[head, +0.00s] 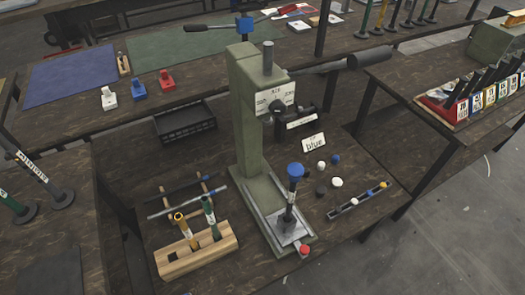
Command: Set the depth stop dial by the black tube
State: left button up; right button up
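The green press (250,140) stands on the table in the middle of the head view. A white lettered plate (281,94) with a dark round part, which looks like the dial, is on its head; the setting is too small to read. A black tube (188,186) lies across a small wooden rack (203,186) left of the press, with a grey-blue tube (186,203) in front of it. A blue-topped setter (295,171) stands upright on the press base plate. Neither of my grippers is in view.
A wooden block (200,253) holds a yellow and a green tool in front of the rack. A card reading "blue" (313,143), several small caps (337,183) and a narrow strip (358,201) lie right of the press. A black tray (184,121) lies behind. The press lever (330,66) sticks out right.

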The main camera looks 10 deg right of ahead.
aim_at(277, 107)
jog(key=k+l+u, duration=0.15)
jog(key=k+l, duration=0.85)
